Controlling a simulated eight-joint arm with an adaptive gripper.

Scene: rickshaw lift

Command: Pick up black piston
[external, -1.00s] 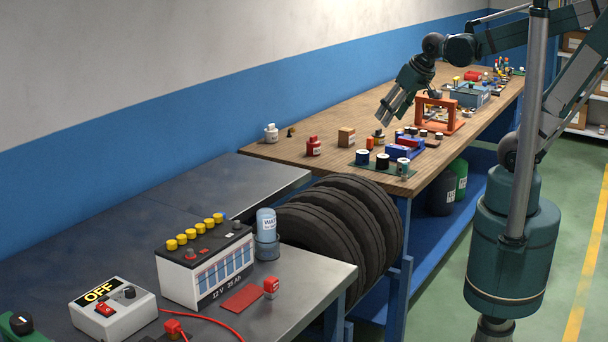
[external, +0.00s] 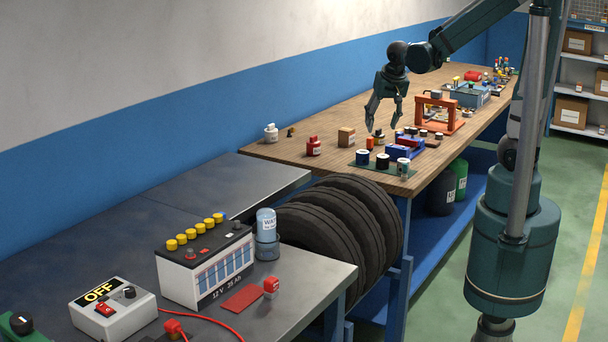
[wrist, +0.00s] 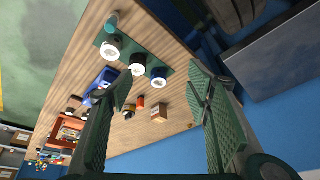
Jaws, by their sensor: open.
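A black cylinder with a white top (external: 382,161), which looks like the black piston, stands upright on a dark green mat (external: 368,168) near the front edge of the wooden bench. It also shows in the wrist view (wrist: 138,70). A blue white-topped cylinder (external: 362,157) stands beside it on the left in the external view, and another white-topped cylinder (external: 403,166) on the right. My gripper (external: 383,126) is open and empty, pointing down above the bench, behind and above the mat in the external view. In the wrist view its fingers (wrist: 160,74) are spread wide.
A blue tray (external: 407,146) with parts stands close to the mat. A red bottle (external: 313,147), a cardboard box (external: 346,137), small orange pieces and an orange press frame (external: 439,113) also stand on the wooden bench (external: 300,140). Tyres (external: 340,220) rest below its near end.

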